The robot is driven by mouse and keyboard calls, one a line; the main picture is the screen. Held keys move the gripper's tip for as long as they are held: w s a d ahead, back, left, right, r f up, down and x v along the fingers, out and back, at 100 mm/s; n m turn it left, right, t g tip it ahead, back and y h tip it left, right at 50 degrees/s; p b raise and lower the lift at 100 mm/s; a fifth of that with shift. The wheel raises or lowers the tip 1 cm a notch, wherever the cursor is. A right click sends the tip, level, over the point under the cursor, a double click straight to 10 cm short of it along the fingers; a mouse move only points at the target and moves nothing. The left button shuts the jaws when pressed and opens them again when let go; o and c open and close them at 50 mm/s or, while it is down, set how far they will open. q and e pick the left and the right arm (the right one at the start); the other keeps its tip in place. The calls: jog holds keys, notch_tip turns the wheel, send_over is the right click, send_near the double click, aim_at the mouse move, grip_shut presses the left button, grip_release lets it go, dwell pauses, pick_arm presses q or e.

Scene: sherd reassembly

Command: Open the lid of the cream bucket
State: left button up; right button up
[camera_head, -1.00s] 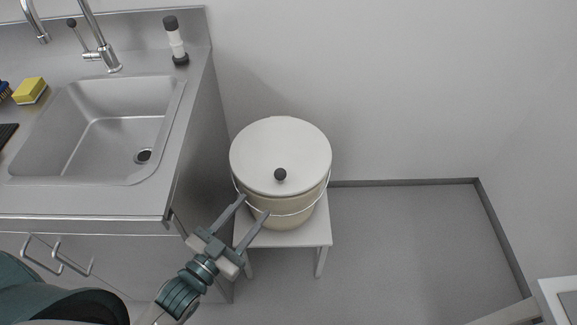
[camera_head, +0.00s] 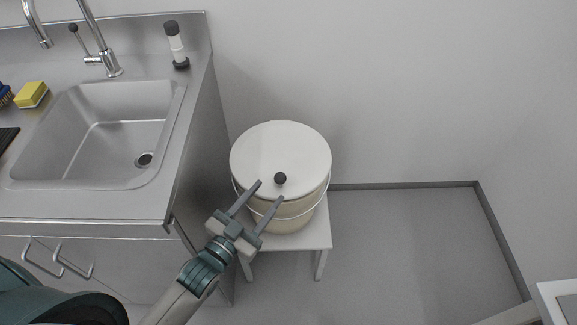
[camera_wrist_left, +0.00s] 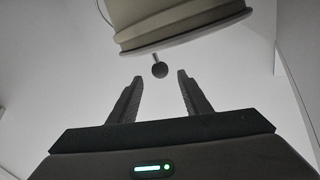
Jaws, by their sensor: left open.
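The cream bucket (camera_head: 292,217) stands on a small white stool, its white lid (camera_head: 270,152) on top and closed. A dark round knob (camera_head: 280,178) sits near the lid's front edge. A thin wire handle hangs around the bucket's side. My left gripper (camera_head: 270,190) is open and empty, its fingertips just short of the knob in the picture. In the left wrist view the knob (camera_wrist_left: 159,70) shows beyond and between the open fingers (camera_wrist_left: 160,80), apart from them, with the bucket (camera_wrist_left: 180,18) behind it. My right gripper is not in view.
The white stool (camera_head: 317,236) stands beside the sink cabinet (camera_head: 200,190). The counter holds a steel sink (camera_head: 95,130), a yellow sponge (camera_head: 32,93) and a black-and-white bottle (camera_head: 176,46). A wall is behind the bucket. The floor to the right is clear.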

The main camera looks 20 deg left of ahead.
aim_at(289, 176)
pick_arm(q)
jog(key=x, duration=1)
jog(key=shift+p, duration=0.3)
jog(key=shift+w+d+f, duration=0.1)
jog(key=shift+w+d, duration=0.1)
jog(key=shift+w, duration=0.4)
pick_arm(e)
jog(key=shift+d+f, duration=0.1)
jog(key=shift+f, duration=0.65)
pick_arm(q)
grip_shut()
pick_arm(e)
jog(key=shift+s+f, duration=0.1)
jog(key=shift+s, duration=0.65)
